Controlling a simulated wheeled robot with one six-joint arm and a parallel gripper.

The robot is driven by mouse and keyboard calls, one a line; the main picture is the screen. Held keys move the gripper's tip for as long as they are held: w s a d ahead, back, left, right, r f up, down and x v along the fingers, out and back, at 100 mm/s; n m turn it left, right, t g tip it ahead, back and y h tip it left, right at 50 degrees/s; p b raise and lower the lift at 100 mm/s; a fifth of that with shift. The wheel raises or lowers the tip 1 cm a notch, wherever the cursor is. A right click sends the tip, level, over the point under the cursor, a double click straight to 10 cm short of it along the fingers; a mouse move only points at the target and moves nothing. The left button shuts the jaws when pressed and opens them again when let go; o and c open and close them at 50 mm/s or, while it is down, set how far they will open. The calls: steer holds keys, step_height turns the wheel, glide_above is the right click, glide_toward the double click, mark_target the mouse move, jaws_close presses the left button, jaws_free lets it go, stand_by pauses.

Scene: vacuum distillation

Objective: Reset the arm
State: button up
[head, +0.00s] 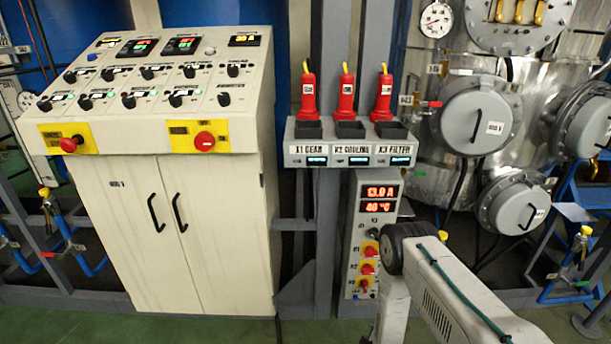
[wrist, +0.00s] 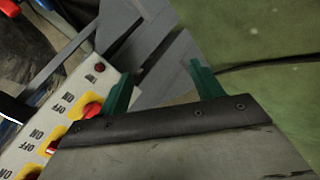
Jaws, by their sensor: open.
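My gripper (wrist: 158,85) shows in the wrist view with two green fingers spread apart and nothing between them. It is beside the small switch box, whose red knob (wrist: 91,110) lies just left of the left finger. I cannot tell whether that finger touches the box. In the head view my arm reaches in from the lower right, in front of the grey switch box (head: 352,250); the gripper itself is hidden there. The box has red displays and several red switches on yellow plates.
A cream control cabinet (head: 150,220) with knobs and two red stop buttons stands at left. Three red-handled plugs (head: 346,95) sit in a labelled rack (head: 350,155) above the switch box. Round metal hatches (head: 478,115) and blue pipes are at right. Green floor (wrist: 255,60) is open.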

steer(key=s+r+m+g, duration=0.3)
steer(key=r+g, duration=0.1)
steer(key=r, duration=1)
steer(key=s+r+m+g, duration=0.3)
steer(key=r, duration=1)
steer(key=s+r+m+g, duration=0.3)
steer(key=r+g, duration=0.1)
steer(key=r, duration=1)
steer(key=s+d+r+m+t, duration=0.1)
steer(key=s+r+m, duration=0.1)
steer(key=s+r, duration=1.1)
steer(key=s+d+r+m+t, duration=0.1)
steer(key=s+d+r, duration=0.1)
steer(key=s+r, duration=1.1)
steer(key=shift+s+d+r+m+t, duration=0.15)
steer(key=shift+d+r+m+t, duration=0.2)
steer(key=shift+r, duration=2.25)
